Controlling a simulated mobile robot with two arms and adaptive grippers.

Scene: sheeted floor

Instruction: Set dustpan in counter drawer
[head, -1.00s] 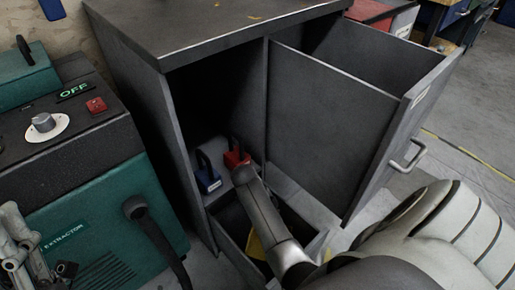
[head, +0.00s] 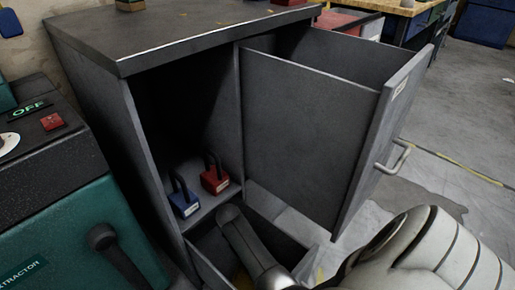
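The grey metal counter (head: 200,40) fills the middle of the head view. A deep drawer (head: 310,135) with a labelled front and a bar handle (head: 393,158) is pulled out on its right side. Its inside is partly visible from above and its bottom is hidden. A lower open compartment (head: 290,229) sticks out at the base. My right arm reaches in from the lower right, with a dark grey part over this compartment.
A blue padlock (head: 184,203) and a red padlock (head: 215,178) stand on the counter's inner shelf. A green extractor machine (head: 70,230) stands close on the left. Open floor (head: 455,190) lies to the right. A workbench stands at the back right.

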